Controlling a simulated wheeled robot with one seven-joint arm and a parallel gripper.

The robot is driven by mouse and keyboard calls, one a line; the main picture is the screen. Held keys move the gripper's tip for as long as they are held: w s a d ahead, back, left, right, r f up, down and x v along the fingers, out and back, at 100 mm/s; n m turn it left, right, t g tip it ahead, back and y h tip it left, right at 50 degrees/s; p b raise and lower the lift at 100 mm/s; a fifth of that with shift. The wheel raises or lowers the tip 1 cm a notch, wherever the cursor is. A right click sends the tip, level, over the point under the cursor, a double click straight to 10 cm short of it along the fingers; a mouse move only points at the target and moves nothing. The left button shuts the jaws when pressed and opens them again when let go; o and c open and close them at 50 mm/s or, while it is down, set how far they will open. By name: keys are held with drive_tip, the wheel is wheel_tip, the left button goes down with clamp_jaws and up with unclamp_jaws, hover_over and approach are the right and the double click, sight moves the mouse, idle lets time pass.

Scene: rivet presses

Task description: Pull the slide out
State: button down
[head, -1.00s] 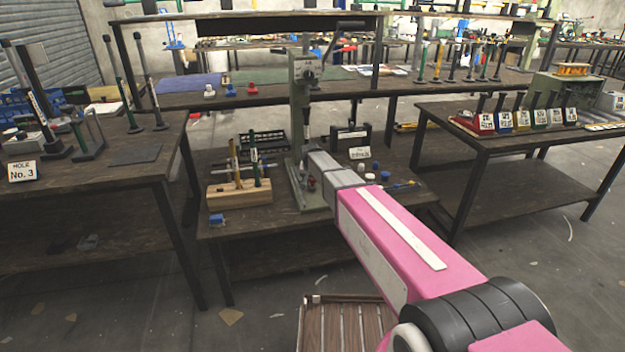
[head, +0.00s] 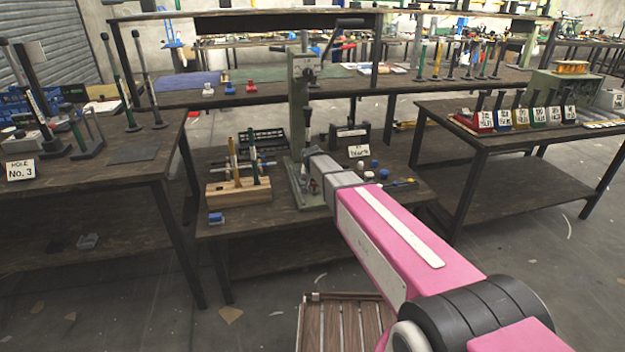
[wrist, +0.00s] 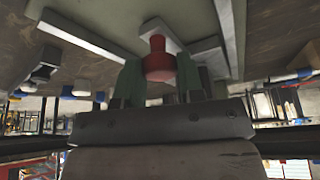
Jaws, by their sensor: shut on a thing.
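The green-grey rivet press (head: 300,110) stands on the low middle bench, with its lever at the top. In the wrist view a red knob (wrist: 158,66) sits at the end of a pale grey bar (wrist: 163,36), which looks like the slide, low on the press base (wrist: 190,16). My gripper (wrist: 160,80) is shut on the red knob, one green finger on each side of it. In the head view my arm hides most of the gripper. How far out the slide stands is hard to tell.
On the same bench, a wooden block with upright tools (head: 240,190) stands left of the press, and a black tray (head: 262,140) lies behind it. Blue and white caps (head: 368,175) lie to the right. Side benches flank it; floor in front is partly clear.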

drive_tip(key=s+d, duration=0.1)
drive_tip(key=s, duration=0.2)
drive_tip(key=s+d, duration=0.1)
drive_tip(key=s, duration=0.3)
drive_tip(key=s+d, duration=0.1)
drive_tip(key=s, duration=0.3)
drive_tip(key=shift+s+d, duration=0.15)
drive_tip(key=shift+s, duration=0.2)
drive_tip(key=c, duration=0.8)
unclamp_jaws()
drive_tip(key=shift+o, duration=0.2)
drive_tip(key=shift+r, duration=0.1)
drive_tip(key=v, duration=1)
drive_tip(key=shift+s+r, duration=0.2)
drive_tip(key=shift+r, duration=0.1)
drive_tip(key=s+d+f+g, duration=0.1)
drive_tip(key=s+d+f, duration=0.2)
drive_tip(key=d, duration=0.3)
drive_tip(key=s+d+f+g, duration=0.2)
drive_tip(key=s+d+f, duration=0.2)
drive_tip(key=s+d, duration=0.2)
drive_tip(key=s+d+f+n+g, duration=0.1)
drive_tip(key=s+d+f, duration=0.3)
drive_tip(key=d, duration=0.3)
drive_tip(key=shift+s+d+f+y, duration=0.2)
drive_tip(key=shift+s+d+y, duration=0.05)
drive_tip(key=shift+s+y, duration=0.05)
